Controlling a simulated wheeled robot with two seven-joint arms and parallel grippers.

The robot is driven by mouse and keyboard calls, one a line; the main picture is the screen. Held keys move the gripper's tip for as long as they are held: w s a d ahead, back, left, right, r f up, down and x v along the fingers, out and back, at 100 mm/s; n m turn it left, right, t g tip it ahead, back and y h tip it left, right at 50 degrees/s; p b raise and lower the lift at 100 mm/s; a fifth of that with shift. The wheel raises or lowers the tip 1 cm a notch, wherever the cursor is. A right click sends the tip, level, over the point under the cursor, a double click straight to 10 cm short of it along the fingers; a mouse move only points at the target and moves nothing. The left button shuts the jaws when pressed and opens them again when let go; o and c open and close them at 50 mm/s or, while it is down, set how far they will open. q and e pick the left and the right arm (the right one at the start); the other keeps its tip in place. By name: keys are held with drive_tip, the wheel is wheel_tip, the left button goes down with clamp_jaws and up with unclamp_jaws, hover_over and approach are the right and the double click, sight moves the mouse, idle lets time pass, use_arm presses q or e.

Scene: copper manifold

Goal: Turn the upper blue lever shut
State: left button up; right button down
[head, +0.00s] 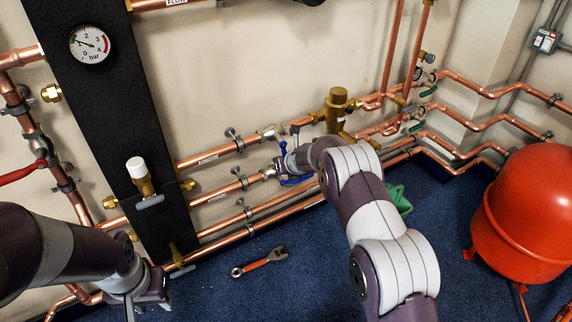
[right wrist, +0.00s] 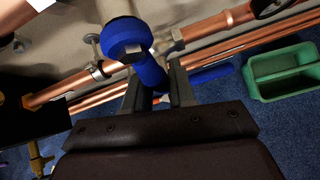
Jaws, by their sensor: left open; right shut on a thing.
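The upper blue lever (right wrist: 148,70) stands up between the fingers of my right gripper (right wrist: 157,88) in the right wrist view. Its thick rounded end rises past the fingertips. In the head view its tip (head: 283,148) shows just left of my right gripper, which is mostly hidden by my own wrist. A second blue lever (right wrist: 208,75) lies along the pipes behind the right finger; it also shows below my gripper in the head view (head: 297,181). My left gripper (head: 146,300) is open and empty at the lower left, away from the levers.
Copper pipes (head: 215,152) run along the wall around the levers. A brass fitting (head: 337,110) stands just beyond. A wrench (head: 259,262) lies on the blue floor. A green tray (right wrist: 280,72) is to the right. A red tank (head: 525,215) stands at far right.

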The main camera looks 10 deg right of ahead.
drive_tip(key=shift+s+a+f, duration=0.1)
drive_tip(key=shift+a+f, duration=0.05)
drive_tip(key=shift+a, duration=0.05)
drive_tip(key=c, duration=1.1)
unclamp_jaws()
drive_tip(key=shift+a, duration=0.1)
drive_tip(key=shift+o, duration=0.2)
drive_tip(key=shift+r, duration=0.2)
drive_tip(key=shift+s+r, duration=0.2)
drive_tip(key=v, duration=1.2)
drive_tip(key=shift+p, duration=0.35)
